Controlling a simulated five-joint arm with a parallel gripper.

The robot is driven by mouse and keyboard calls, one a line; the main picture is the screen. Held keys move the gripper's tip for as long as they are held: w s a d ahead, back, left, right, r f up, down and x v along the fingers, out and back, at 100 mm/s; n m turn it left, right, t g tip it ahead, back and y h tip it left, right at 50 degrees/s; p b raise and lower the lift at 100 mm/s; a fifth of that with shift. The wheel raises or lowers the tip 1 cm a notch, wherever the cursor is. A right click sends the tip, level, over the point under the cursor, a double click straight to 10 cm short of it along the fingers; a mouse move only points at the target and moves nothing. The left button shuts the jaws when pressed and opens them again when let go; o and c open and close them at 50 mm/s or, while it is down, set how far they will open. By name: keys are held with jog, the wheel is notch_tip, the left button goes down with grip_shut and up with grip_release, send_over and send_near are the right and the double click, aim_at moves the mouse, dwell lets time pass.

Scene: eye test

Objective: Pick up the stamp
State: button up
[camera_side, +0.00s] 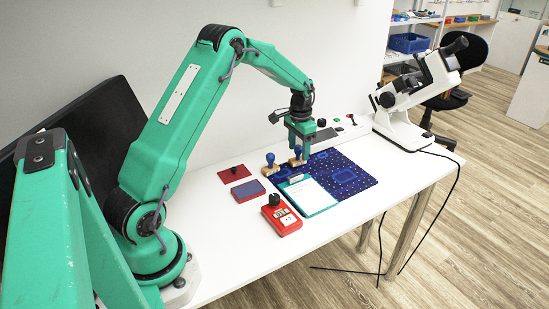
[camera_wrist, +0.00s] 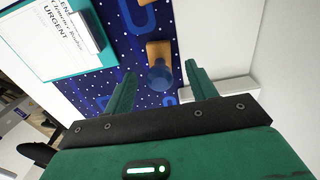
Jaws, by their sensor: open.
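In the side view, one stamp (camera_side: 297,160) with a blue handle and wooden base stands at the left end of the dark blue patterned mat (camera_side: 345,178), under my gripper (camera_side: 299,147). A second, similar stamp (camera_side: 270,167) stands just left of it. In the wrist view, a stamp (camera_wrist: 160,73) shows its round blue handle and wooden base between the fingers of my gripper (camera_wrist: 159,69). The fingers are open, with a visible gap on each side of the handle. My fingers partly hide the nearer stamp in the side view.
A teal clipboard (camera_side: 308,196) with paper lies on the mat. A red plate with a black knob (camera_side: 234,172), a blue-topped pad (camera_side: 248,190) and a red device (camera_side: 282,219) lie to the left and front.

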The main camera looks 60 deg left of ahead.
aim_at(299, 155)
jog(key=shift+f, duration=1.7)
jog(key=c, duration=1.1)
jog(key=shift+r, duration=0.15)
jog(key=shift+w+r, duration=0.1)
jog(key=shift+r, duration=0.45)
jog(key=r, duration=0.3)
jog(key=shift+d+r, duration=0.1)
jog(key=shift+d, duration=0.25)
jog(key=d+r, duration=0.2)
jog(key=d, duration=0.1)
jog(key=s+d+r, duration=0.1)
jog(key=d+r, duration=0.1)
jog(key=d, duration=0.2)
jog(key=s+d+r, duration=0.1)
jog(key=d+r, duration=0.1)
jog(key=d, duration=0.2)
jog(key=shift+r, duration=0.25)
